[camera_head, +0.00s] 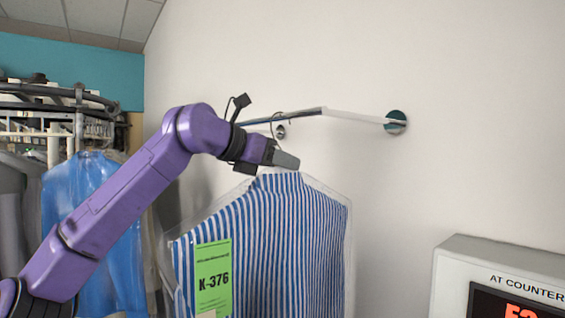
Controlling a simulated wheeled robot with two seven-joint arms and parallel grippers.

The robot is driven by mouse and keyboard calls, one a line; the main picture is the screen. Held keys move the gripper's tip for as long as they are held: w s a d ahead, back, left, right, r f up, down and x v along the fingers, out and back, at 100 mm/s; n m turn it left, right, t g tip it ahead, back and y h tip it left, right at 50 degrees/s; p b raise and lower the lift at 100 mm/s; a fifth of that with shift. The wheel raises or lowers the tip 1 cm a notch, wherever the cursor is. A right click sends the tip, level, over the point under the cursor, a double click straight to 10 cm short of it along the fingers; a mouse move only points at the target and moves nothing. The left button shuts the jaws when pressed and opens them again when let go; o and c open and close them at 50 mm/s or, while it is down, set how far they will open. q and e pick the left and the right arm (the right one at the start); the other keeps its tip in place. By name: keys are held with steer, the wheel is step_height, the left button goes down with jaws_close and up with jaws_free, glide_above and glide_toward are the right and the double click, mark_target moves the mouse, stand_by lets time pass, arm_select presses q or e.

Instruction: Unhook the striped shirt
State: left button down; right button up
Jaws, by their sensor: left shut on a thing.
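The blue-and-white striped shirt (290,240) hangs in a clear cover below the wall rail (300,112). A green tag (213,280) marked K-376 is on its left front. The hanger's hook (280,118) shows at the rail, just above my gripper; I cannot tell whether it rests on the bar. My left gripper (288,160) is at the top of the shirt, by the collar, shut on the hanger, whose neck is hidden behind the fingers. My right gripper is not in view.
A conveyor rack (60,105) with covered garments, one of them blue (95,220), stands at the left. A white display box (500,275) reading "AT COUNTER" is at the lower right. The wall between the shirt and the box is bare.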

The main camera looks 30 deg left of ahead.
arm_select(q)
steer(key=shift+r, duration=0.2)
stand_by(0.3)
steer(key=shift+r+p, duration=1.55)
steer(key=shift+s, duration=0.1)
steer(key=shift+s+a+f+b, duration=0.1)
steer(key=shift+s+a+b, duration=0.1)
steer(key=shift+s+b, duration=0.2)
steer(key=shift+s+a+b, duration=0.3)
steer(key=shift+s+a, duration=0.1)
steer(key=shift+s, duration=0.55)
steer(key=shift+s+a+b, duration=0.25)
steer(key=shift+s+a, duration=0.1)
steer(key=shift+s, duration=0.55)
steer(key=shift+s+a+b, duration=0.3)
steer(key=shift+s+a, duration=0.1)
steer(key=shift+s, duration=0.55)
